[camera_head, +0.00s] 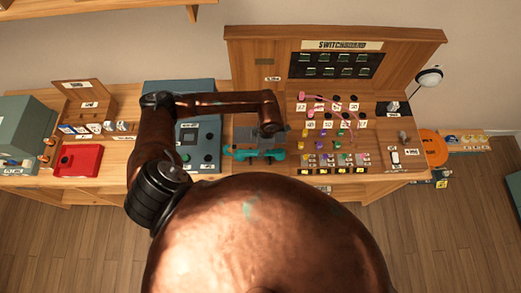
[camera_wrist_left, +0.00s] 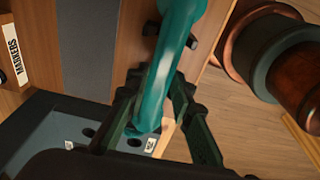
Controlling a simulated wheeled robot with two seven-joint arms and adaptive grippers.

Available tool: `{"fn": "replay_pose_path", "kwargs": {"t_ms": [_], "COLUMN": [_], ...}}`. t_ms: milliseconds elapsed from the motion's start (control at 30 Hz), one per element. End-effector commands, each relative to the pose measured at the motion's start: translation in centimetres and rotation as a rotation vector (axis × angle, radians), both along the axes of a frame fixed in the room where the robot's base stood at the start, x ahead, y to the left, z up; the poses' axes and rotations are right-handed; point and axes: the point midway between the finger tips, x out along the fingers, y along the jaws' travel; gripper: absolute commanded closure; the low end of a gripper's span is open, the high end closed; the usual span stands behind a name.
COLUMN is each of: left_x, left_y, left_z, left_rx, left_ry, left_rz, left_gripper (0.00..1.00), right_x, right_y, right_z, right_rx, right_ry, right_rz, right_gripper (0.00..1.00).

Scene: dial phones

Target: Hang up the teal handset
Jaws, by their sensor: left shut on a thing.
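The teal handset (camera_head: 257,153) shows in the head view near the front edge of the wooden desk, left of the switchboard's rows of plugs. In the left wrist view the handset (camera_wrist_left: 168,62) runs up between my fingers and out past the top edge. My left gripper (camera_wrist_left: 157,95) is shut on it, with a dark finger on each side. In the head view my left gripper (camera_head: 268,143) is small and partly hidden by my wrist, just above the handset. Whether the handset touches anything below it cannot be told. My right gripper is not in view.
The wooden switchboard (camera_head: 337,45) stands at the back with pink cords and coloured plugs before it. A blue-grey panel box (camera_head: 205,105) is left of the handset. A red box (camera_head: 78,160) lies farther left. A lamp (camera_head: 429,78) and an orange disc (camera_head: 433,148) are at the right.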

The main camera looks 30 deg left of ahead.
Motion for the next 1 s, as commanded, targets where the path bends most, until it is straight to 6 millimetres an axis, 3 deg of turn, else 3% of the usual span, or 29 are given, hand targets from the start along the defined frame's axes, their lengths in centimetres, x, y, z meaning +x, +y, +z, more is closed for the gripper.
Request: {"fn": "replay_pose_path", "kwargs": {"t_ms": [1000], "left_x": [0.05], "left_y": [-0.06], "left_z": [0.01], "left_rx": [-0.001], "left_ry": [-0.001], "left_rz": [0.000], "left_gripper": [1.00], "right_x": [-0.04], "right_y": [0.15], "right_z": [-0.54], "right_rx": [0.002], "right_ry": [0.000], "right_rz": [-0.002], "right_gripper": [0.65]}}
